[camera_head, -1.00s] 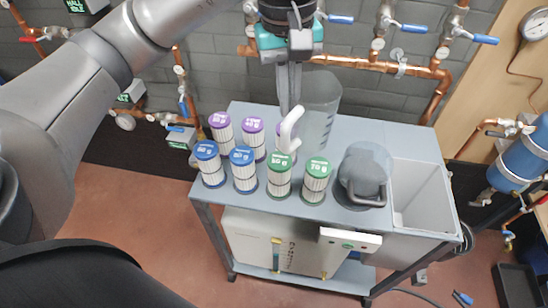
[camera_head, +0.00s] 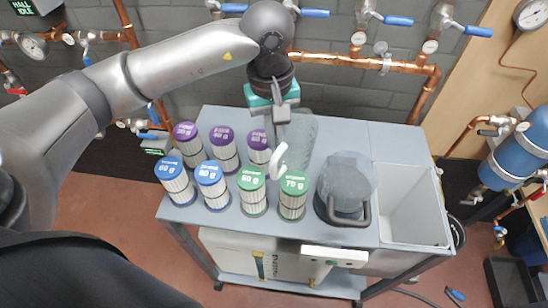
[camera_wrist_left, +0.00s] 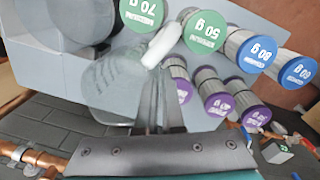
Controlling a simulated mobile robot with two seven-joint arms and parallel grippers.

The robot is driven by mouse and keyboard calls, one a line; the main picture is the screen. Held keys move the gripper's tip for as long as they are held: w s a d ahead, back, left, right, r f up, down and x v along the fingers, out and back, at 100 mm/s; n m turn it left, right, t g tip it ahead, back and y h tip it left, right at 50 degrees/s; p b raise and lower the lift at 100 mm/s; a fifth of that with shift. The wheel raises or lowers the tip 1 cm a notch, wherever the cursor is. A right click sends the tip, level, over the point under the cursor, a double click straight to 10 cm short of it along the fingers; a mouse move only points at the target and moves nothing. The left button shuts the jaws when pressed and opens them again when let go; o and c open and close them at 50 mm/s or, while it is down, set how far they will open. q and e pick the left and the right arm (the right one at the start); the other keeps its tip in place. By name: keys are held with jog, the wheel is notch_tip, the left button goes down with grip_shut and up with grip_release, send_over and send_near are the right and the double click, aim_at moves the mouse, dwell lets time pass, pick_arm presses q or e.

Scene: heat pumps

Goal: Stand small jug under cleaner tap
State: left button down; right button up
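A clear grey jug with a white handle (camera_head: 279,161) is over the middle of the bench top, behind the front row of canisters. My left gripper (camera_head: 283,132) points down at the handle's upper end. Its fingers are close together there and look shut on the jug. In the left wrist view the white handle (camera_wrist_left: 163,45) lies at the fingertips, beside the clear jug body (camera_wrist_left: 105,85). The jug's base is hidden. Brass taps (camera_head: 260,265) show on white units on the lower shelf; I cannot tell which is the cleaner's. My right gripper is not in view.
Labelled canisters with blue (camera_head: 209,174), purple (camera_head: 223,136) and green lids (camera_head: 293,186) crowd the bench's left half. A dark-handled, wider vessel (camera_head: 345,187) stands right of them, before the sink (camera_head: 410,208). Copper pipes (camera_head: 360,63) run along the wall behind.

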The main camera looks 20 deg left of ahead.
pick_arm(q)
jog(key=shift+f+b, duration=0.35)
jog(key=shift+f, duration=3.05)
jog(key=shift+f, duration=0.1)
jog(key=c, duration=1)
grip_release()
jog(key=shift+c, duration=0.2)
